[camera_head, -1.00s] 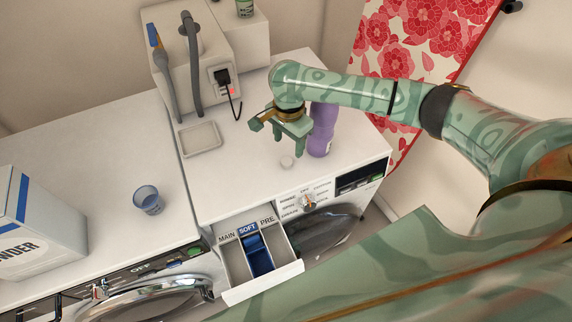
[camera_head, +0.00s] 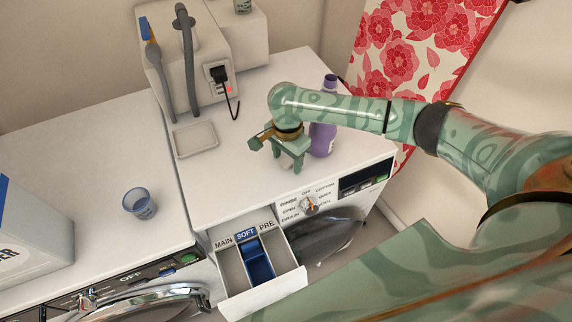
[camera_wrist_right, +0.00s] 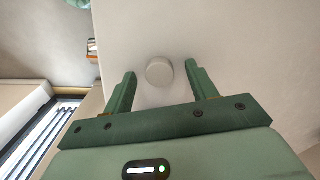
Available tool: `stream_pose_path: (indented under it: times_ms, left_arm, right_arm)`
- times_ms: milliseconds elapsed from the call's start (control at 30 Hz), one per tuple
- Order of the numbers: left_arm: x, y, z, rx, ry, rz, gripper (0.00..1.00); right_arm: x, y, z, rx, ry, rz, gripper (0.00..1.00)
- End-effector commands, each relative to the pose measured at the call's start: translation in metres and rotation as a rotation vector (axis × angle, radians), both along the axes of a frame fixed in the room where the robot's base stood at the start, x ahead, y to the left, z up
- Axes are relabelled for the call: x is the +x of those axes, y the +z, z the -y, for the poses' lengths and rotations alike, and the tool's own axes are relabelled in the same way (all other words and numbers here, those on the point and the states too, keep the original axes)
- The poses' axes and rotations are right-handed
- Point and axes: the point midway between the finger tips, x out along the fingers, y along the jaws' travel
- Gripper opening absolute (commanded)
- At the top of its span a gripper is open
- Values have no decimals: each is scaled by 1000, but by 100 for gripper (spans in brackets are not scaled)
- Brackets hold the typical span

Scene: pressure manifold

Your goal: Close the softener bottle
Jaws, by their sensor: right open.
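The purple softener bottle (camera_head: 322,138) stands on the right washing machine's white top, beside my right gripper. My arm crosses in front of its middle, and its purple neck shows above the arm. My right gripper (camera_head: 291,164) points down at the machine top and is open. In the right wrist view a small round white cap (camera_wrist_right: 159,72) lies between the two green fingers (camera_wrist_right: 160,82), with gaps on both sides. In the head view the gripper hides the cap. My left gripper is not in view.
The detergent drawer (camera_head: 262,295) stands open at the machine's front. A shallow tray (camera_head: 195,140) lies at left on the top, with a boxy appliance and hoses behind. A blue cup (camera_head: 139,203) and powder box (camera_head: 35,240) are on the left machine.

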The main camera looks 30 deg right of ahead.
Motion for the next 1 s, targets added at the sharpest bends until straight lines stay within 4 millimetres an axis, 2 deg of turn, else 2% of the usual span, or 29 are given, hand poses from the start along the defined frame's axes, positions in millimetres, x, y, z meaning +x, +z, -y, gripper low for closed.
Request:
stream_pose_path:
  times_ms: [333,367,500,533,1000]
  left_arm:
    - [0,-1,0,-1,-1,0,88]
    - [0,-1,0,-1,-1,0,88]
    - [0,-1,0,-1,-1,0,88]
    - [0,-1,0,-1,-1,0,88]
    - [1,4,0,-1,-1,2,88]
  right_arm:
    - [0,-1,0,1,0,2,57]
    - [0,-1,0,1,0,2,52]
    - [0,-1,0,1,0,2,13]
    - [0,-1,0,1,0,2,10]
    - [0,5,0,0,0,2,9]
